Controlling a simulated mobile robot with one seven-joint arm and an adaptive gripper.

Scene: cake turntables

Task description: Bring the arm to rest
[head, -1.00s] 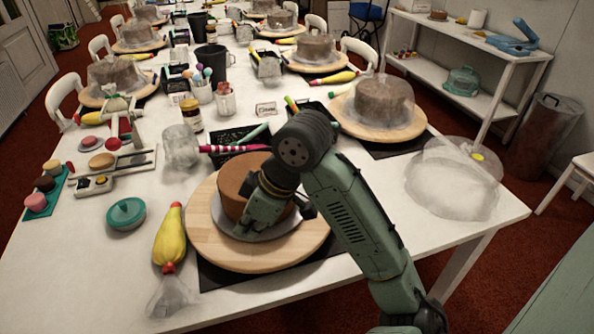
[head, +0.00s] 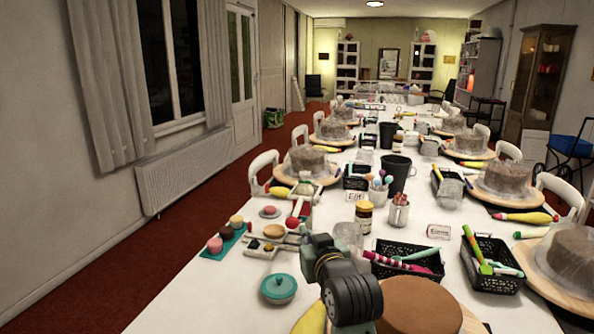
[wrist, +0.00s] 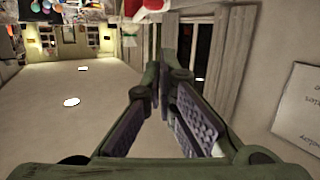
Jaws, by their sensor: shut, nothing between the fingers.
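My gripper (wrist: 160,70) fills the middle of the wrist view. Its two fingers meet at the tips and hold nothing. In the head view the end of my arm (head: 345,280) stands at the bottom centre. It overlaps the left edge of the near brown cake (head: 420,306) in the picture and looks clear of it. The fingertips are hard to make out in the head view. The wrist view looks across the room, with wall, curtain and ceiling lights, and no cake close to the fingers.
The long white table (head: 215,295) runs away from me. A black basket (head: 405,262) with tools, a glass jar and a brown jar (head: 363,217) stand just beyond. Red floor (head: 100,285) is free at the left.

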